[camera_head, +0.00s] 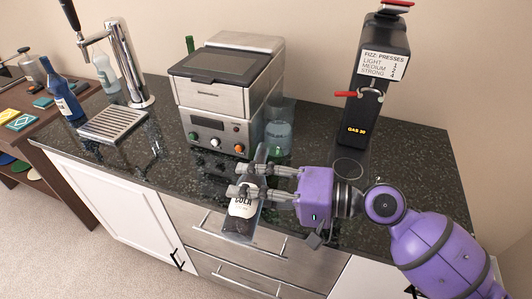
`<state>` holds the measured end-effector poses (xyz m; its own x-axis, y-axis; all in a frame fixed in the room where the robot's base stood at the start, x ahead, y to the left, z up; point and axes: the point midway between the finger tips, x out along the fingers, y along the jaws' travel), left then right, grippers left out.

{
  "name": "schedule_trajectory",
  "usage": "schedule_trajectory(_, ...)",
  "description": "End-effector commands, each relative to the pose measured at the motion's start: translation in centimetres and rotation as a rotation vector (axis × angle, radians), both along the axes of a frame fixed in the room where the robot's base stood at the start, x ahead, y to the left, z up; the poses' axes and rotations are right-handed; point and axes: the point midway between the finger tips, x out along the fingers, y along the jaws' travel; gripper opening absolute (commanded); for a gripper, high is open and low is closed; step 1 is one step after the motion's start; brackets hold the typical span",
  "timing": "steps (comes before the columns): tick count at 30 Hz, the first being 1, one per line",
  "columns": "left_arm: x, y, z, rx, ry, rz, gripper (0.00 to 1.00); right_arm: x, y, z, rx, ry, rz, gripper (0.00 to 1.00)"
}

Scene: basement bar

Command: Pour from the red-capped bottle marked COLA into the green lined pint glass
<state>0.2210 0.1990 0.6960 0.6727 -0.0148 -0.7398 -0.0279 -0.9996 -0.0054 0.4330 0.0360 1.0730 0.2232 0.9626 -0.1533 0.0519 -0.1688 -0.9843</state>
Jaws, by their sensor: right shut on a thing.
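The bottle marked COLA (242,209) is dark with a pale label. My right gripper (240,180), on the purple arm from the right, is shut on it. The bottle is tilted in the picture, its narrow end up toward the glass and its lower end over the drawer fronts. No red cap can be made out on it. A clear glass with a blue-green tint (278,139) stands on the counter just behind the gripper, in front of the steel machine's right side. Its lines are too small to tell. My left gripper is not in view.
A steel machine with knobs (219,135) stands behind the bottle. A black fizz machine (376,85) stands at the right, a tap tower (127,62) with drip tray (113,123) at the left. A blue bottle (63,92) is farther left. The dark counter (415,150) is clear at right.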

Motion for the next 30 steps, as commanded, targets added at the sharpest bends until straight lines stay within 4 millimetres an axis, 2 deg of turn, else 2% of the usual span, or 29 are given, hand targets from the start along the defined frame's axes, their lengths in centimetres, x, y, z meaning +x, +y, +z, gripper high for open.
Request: schedule_trajectory(30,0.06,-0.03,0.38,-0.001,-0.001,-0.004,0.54,-0.08,0.34,0.26,0.011,0.041,-0.003,0.00)
